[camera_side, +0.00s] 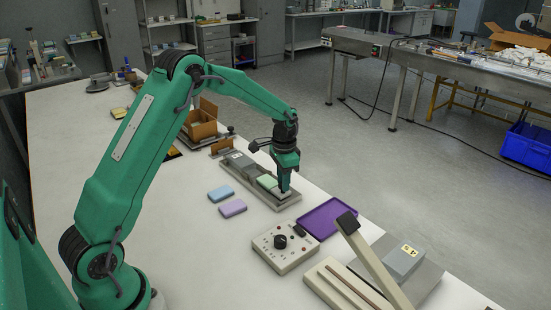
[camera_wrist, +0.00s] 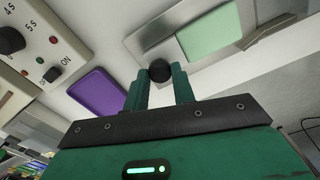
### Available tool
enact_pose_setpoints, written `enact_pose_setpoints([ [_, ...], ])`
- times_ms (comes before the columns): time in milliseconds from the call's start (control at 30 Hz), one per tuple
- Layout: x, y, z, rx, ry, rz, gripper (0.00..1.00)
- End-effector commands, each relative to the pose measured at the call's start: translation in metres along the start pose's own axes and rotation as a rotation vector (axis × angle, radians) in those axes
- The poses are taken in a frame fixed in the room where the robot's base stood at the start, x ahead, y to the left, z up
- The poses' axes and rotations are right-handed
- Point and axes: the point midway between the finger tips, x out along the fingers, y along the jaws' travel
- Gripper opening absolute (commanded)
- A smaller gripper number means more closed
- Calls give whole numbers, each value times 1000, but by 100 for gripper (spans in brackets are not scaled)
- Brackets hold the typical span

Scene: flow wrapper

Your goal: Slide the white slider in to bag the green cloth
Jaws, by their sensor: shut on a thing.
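The grey flow wrapper track (camera_side: 291,205) lies on the white table. The green cloth (camera_side: 266,181) lies flat in it, between a grey block at the far end and the white slider (camera_side: 284,194) at the near end. My gripper (camera_side: 285,187) points down over the slider. In the wrist view its fingers (camera_wrist: 160,88) are shut on the slider's round black knob (camera_wrist: 160,70). The green cloth (camera_wrist: 208,32) shows there just beyond the knob, framed by pale metal. My fingers partly hide the slider.
A blue cloth (camera_side: 221,193) and a lilac cloth (camera_side: 232,208) lie left of the track. A purple tray (camera_side: 327,217), a control box with a black dial (camera_side: 285,247) and a sealer with a raised lever (camera_side: 372,258) stand nearer.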

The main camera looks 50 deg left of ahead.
Motion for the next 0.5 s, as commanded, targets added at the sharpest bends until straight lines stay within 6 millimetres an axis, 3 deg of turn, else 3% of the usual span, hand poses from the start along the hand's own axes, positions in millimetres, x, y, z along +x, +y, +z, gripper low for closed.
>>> enact_pose_setpoints([
  [500,0,-114,37,-6,1,-1,0],
])
